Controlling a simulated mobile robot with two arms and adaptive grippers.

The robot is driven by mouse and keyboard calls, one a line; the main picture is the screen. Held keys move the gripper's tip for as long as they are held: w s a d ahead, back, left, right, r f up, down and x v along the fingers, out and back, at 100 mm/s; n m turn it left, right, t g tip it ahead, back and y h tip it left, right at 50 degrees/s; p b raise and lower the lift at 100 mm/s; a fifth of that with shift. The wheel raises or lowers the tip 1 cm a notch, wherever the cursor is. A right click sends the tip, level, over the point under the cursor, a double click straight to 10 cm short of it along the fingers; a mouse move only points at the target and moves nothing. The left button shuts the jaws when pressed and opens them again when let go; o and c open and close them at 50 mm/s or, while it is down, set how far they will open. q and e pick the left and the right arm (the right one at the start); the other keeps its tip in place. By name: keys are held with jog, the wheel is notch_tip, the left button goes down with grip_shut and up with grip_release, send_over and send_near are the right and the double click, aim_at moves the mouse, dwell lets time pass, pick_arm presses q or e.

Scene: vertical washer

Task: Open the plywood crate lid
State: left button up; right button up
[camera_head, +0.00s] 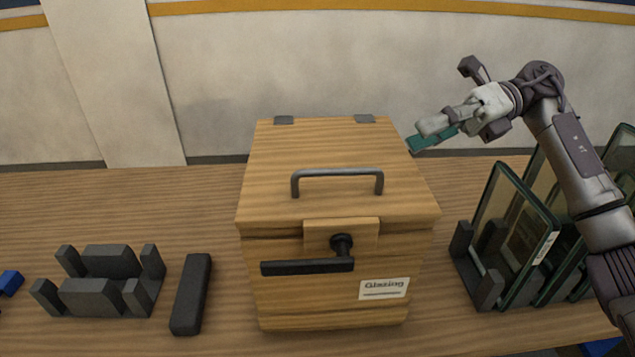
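The plywood crate (330,285) stands on the wooden table in the middle of the view. Its lid (330,150) is down and closed, with a grey bar handle (337,174) on top and two dark hinges along the back edge. My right gripper (436,134) is up at the right, beyond the crate's back right corner and apart from the lid. Teal shows at its tip; its finger opening is unclear. My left gripper is out of view.
A rack with glass panes (519,228) stands right of the crate, under my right arm. Left of the crate are a dark bar (191,293) and a dark slotted holder (103,279). A small blue object (10,283) is at the left edge.

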aim_at(337, 172)
jog(key=shift+w+a+f, duration=0.15)
jog(key=shift+a+f, duration=0.1)
jog(key=shift+f, duration=0.35)
jog(key=shift+w+a+f, duration=0.15)
jog(key=shift+a, duration=0.9)
jog(key=p+x, duration=0.1)
jog(key=x, duration=0.4)
jog(key=p+x, duration=0.1)
jog(key=x, duration=0.4)
jog(key=shift+s+a, duration=0.3)
jog(key=shift+s, duration=0.05)
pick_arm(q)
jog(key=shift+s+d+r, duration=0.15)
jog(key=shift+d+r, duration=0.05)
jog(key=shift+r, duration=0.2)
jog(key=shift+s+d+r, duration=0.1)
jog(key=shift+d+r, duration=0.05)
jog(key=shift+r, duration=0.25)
pick_arm(e)
jog(key=shift+s+a+f, duration=0.2)
jog(key=shift+a, duration=0.4)
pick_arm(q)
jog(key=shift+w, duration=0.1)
pick_arm(e)
grip_shut()
pick_arm(q)
jog(key=shift+p, duration=0.3)
